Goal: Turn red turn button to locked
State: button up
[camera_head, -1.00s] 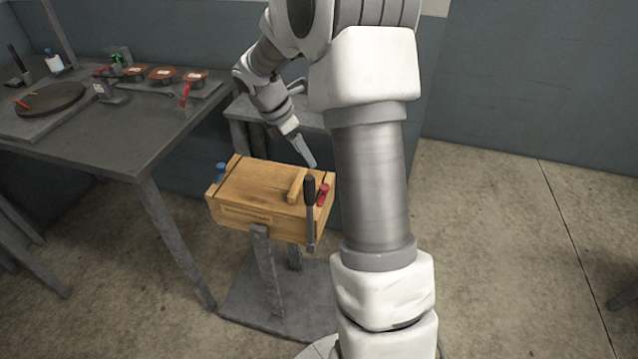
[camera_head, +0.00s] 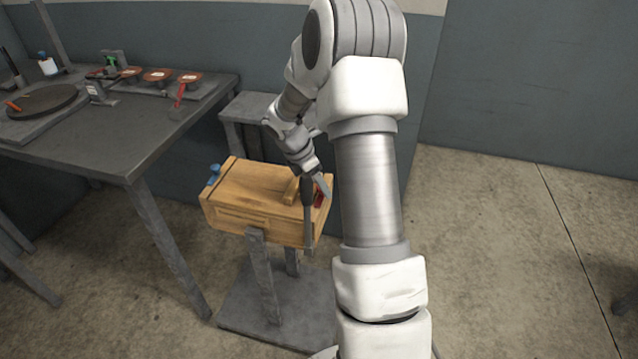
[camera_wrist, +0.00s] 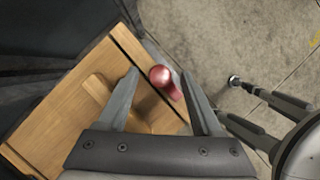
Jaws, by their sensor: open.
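The red turn button (camera_wrist: 161,76) sits on the right end of a wooden box (camera_wrist: 50,122). In the wrist view it lies between the two spread fingers of my gripper (camera_wrist: 161,88), close to the fingertips; I cannot tell whether either finger touches it. In the head view the red button (camera_head: 318,199) is mostly hidden behind my gripper (camera_head: 323,190), which is at the right end of the wooden box (camera_head: 262,182). The gripper is open and holds nothing.
A wooden bar (camera_head: 291,190) lies on the lid, and a blue knob (camera_head: 214,173) is at the left end. A grey workbench (camera_head: 150,120) stands left.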

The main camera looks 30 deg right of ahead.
jog(key=shift+c, duration=0.4)
grip_shut()
jog(key=shift+r+m+p, duration=0.1)
jog(key=shift+m+p, duration=0.3)
jog(key=m+g+p, duration=0.1)
jog(key=m+p, duration=0.1)
jog(key=m, duration=0.1)
jog(key=shift+w+g, duration=0.15)
jog(key=shift+g, duration=0.15)
jog(key=m+g+y+p, duration=0.1)
jog(key=m+p, duration=0.2)
jog(key=m, duration=0.1)
jog(key=shift+w+d, duration=0.1)
jog(key=shift+w, duration=0.05)
jog(key=m+y, duration=0.1)
jog(key=m, duration=0.1)
jog(key=m+g+p, duration=0.1)
jog(key=m, duration=0.2)
jog(key=shift+w+d+y, duration=0.1)
jog(key=shift+d+y, duration=0.05)
jog(key=shift+y, duration=0.25)
jog(key=m+y, duration=0.1)
jog(key=m, duration=0.1)
jog(key=m+y, duration=0.1)
jog(key=m, duration=0.2)
jog(key=shift+d+g+p, duration=0.15)
jog(key=shift+g+p, duration=0.15)
jog(key=shift+p, duration=0.1)
